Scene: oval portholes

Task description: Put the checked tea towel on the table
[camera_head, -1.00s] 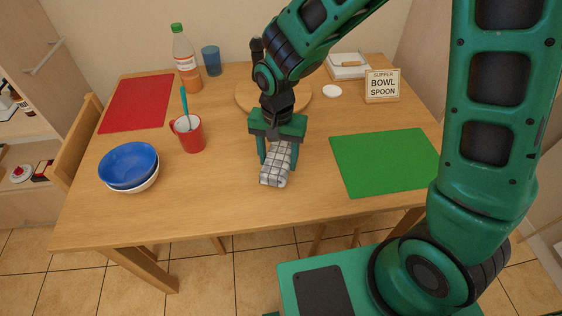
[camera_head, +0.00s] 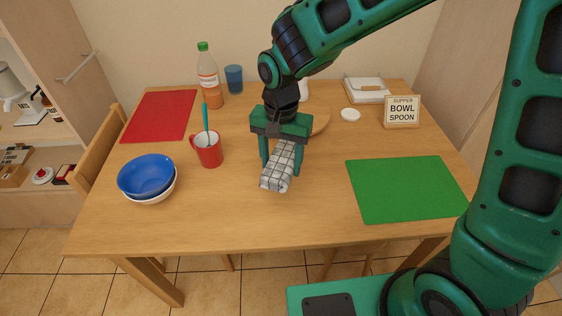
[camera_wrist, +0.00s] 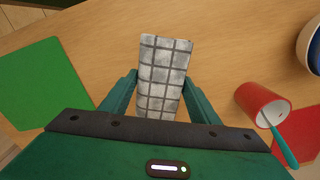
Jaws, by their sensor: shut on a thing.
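The checked tea towel (camera_head: 277,174) is a folded white and grey strip with dark grid lines. My gripper (camera_head: 282,158) is shut on it, with a green finger on each side. In the wrist view the towel (camera_wrist: 163,72) sits between the two fingers (camera_wrist: 160,95) and sticks out past their tips. The towel is over the middle of the wooden table (camera_head: 225,215); I cannot tell whether its lower end touches the top.
A red mug (camera_head: 208,152) with a teal utensil and stacked bowls (camera_head: 147,178) stand to the left. A green mat (camera_head: 405,190) lies to the right, a red mat (camera_head: 160,115) at back left. A round board (camera_head: 320,122), bottle (camera_head: 208,80), blue cup (camera_head: 234,79) and sign (camera_head: 402,112) are behind. The front middle is clear.

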